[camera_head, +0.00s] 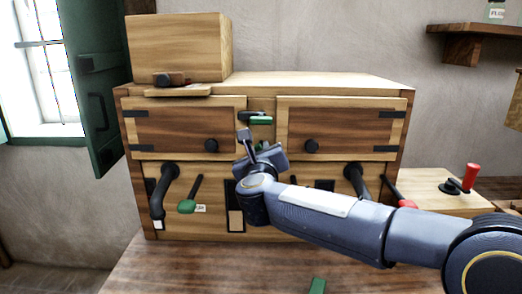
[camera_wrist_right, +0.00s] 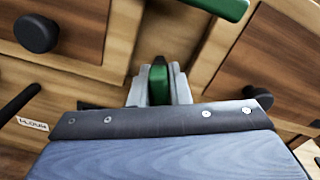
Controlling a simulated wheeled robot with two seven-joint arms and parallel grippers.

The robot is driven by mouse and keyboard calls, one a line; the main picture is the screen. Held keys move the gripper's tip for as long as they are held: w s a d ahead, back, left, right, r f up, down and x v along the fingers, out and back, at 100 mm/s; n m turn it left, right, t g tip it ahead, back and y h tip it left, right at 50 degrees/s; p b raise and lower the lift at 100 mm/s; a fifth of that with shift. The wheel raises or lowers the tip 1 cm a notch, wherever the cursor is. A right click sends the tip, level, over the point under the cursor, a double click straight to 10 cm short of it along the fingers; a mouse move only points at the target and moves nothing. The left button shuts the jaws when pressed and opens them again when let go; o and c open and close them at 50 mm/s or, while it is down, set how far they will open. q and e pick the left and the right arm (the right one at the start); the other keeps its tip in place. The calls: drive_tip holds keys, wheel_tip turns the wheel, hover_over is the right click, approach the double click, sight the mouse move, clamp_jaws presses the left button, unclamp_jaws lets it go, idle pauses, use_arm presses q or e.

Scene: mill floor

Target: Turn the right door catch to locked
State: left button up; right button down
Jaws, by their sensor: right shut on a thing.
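The wooden cabinet (camera_head: 260,90) has a left door (camera_head: 180,122) and a right door (camera_head: 345,127), each with a dark round knob. A green catch (camera_head: 259,119) lies roughly level high on the strip between the doors; a green bar also shows at the top of the right wrist view (camera_wrist_right: 222,6). My right gripper (camera_head: 254,143) is in front of this strip, below that catch. In the right wrist view its fingers (camera_wrist_right: 158,88) are shut on another green piece (camera_wrist_right: 158,80), apparently a lower catch, mostly hidden by the fingers. My left gripper is out of view.
Below the doors are dark curved handles (camera_head: 163,195) and a green-tipped lever (camera_head: 187,206). A wooden box (camera_head: 178,45) stands on the cabinet's top left. A red-handled lever (camera_head: 471,175) is at the right. An open green shutter (camera_head: 95,85) is at the left.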

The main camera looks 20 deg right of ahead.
drive_tip(key=n+p, duration=0.3)
drive_tip(key=n, duration=0.3)
drive_tip(key=shift+n, duration=0.4)
drive_tip(key=n+p, duration=0.2)
drive_tip(key=n, duration=0.2)
drive_tip(key=shift+n+p, duration=0.55)
drive_tip(key=shift+n, duration=0.65)
drive_tip(key=shift+a+f, duration=0.1)
drive_tip(key=c, duration=1.4)
unclamp_jaws()
drive_tip(key=shift+c, duration=0.2)
drive_tip(key=shift+s, duration=0.1)
drive_tip(key=v, duration=0.7)
drive_tip(key=shift+s+b, duration=0.35)
drive_tip(key=shift+a, duration=0.1)
